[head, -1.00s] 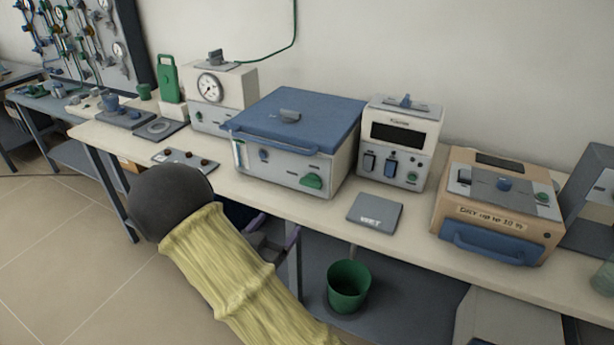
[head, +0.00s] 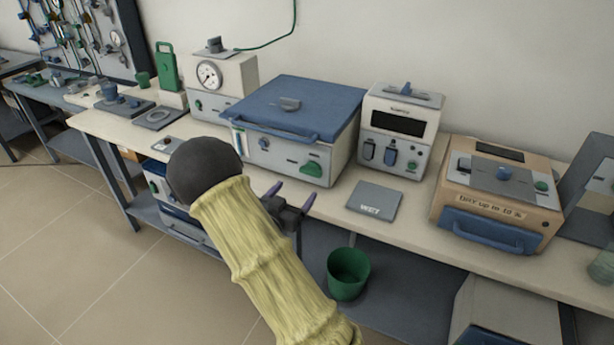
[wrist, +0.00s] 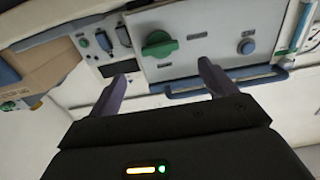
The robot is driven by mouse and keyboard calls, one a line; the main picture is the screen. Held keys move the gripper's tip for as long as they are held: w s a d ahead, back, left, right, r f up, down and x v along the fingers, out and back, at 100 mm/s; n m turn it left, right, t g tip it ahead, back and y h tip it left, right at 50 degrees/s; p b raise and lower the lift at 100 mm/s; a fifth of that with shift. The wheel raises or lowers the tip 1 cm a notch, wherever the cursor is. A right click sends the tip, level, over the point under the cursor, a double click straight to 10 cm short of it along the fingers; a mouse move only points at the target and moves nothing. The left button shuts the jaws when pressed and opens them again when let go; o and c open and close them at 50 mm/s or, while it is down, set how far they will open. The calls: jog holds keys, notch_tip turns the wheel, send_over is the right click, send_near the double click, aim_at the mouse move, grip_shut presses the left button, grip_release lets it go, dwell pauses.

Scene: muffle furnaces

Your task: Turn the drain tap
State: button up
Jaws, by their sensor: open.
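A green tap knob (head: 311,168), likely the drain tap, sits low on the right of the front of a white box with a blue lid (head: 290,105). In the wrist view the same green knob (wrist: 159,44) appears beyond and between my fingertips, and the picture looks upside down. My gripper (head: 292,194) is open and empty, with two purple fingers pointing at the box's front. It is in front of and below the knob, apart from it. My yellow-sleeved arm hides part of the bench edge in the head view.
A green bucket (head: 348,274) stands on the lower shelf. A grey plate marked WET (head: 374,200) lies on the bench right of the box. A white instrument (head: 399,125) and a tan furnace (head: 497,205) stand further right. The box's lid handle (wrist: 215,86) is close to my fingers.

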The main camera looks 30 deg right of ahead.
aim_at(309, 174)
jog(key=x, duration=0.8)
jog(key=shift+w+d, duration=0.2)
jog(key=shift+d, duration=0.05)
jog(key=c, duration=1)
